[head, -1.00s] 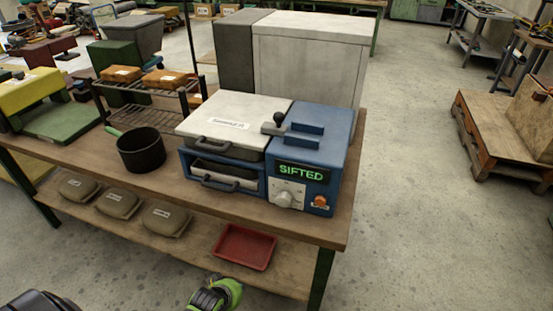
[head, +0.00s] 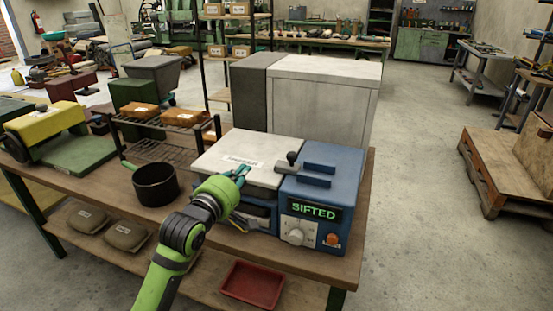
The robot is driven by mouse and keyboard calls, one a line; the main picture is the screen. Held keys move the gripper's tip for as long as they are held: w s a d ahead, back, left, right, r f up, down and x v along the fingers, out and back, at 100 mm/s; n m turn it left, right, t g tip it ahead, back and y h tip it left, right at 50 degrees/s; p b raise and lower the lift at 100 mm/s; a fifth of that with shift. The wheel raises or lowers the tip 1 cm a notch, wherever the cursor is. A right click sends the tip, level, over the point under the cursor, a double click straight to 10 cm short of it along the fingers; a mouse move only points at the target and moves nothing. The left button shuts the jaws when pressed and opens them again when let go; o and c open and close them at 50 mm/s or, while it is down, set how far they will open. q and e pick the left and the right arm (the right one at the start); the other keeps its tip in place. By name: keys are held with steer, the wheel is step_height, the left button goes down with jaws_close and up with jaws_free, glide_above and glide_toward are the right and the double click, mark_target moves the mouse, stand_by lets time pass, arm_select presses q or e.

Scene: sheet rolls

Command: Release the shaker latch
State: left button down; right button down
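The shaker (head: 321,205) is a blue machine on the bench with a pale labelled lid (head: 242,157) and a green display reading SIFTED. Its latch (head: 291,160), a grey piece with a black knob, sits at the lid's right edge by the blue housing. My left gripper (head: 242,172) is over the front part of the lid, left of the latch and apart from it. Its fingers are small in the picture, so I cannot tell whether they are open or shut. My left forearm and wrist hide part of the shaker's front drawer. My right gripper is out of view.
A black pot (head: 156,186) stands left of the shaker, before a wire rack (head: 160,135) with brown packs. A large grey cabinet (head: 325,95) stands behind. A red tray (head: 252,284) and tan bags (head: 125,236) lie on the lower shelf.

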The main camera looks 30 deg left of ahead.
mark_target(293, 158)
arm_select(q)
steer(key=shift+w, duration=0.2)
steer(key=w, duration=0.3)
steer(key=w+a+p, duration=0.1)
steer(key=w, duration=0.2)
steer(key=w+a+p, duration=0.1)
steer(key=w, duration=0.2)
steer(key=shift+w+f, duration=0.25)
steer(key=shift+w, duration=0.15)
steer(key=d, duration=0.2)
steer(key=w+d+p, duration=0.1)
steer(key=shift+d+f, duration=0.1)
steer(key=shift+f, duration=0.25)
steer(key=shift+w+d+f, duration=0.1)
steer(key=shift+w+d, duration=0.05)
steer(key=shift+d, duration=0.15)
steer(key=shift+a, duration=0.1)
steer(key=shift+w+d+p, duration=0.15)
steer(key=shift+w+d, duration=0.05)
steer(key=shift+d, duration=0.6)
steer(key=shift+w+d+p, duration=0.15)
steer(key=shift+d+p, duration=0.05)
steer(key=shift+d, duration=0.55)
steer(key=shift+w+d+p, duration=0.15)
steer(key=shift+w+d, duration=0.05)
steer(key=shift+d, duration=0.6)
steer(key=shift+a, duration=0.15)
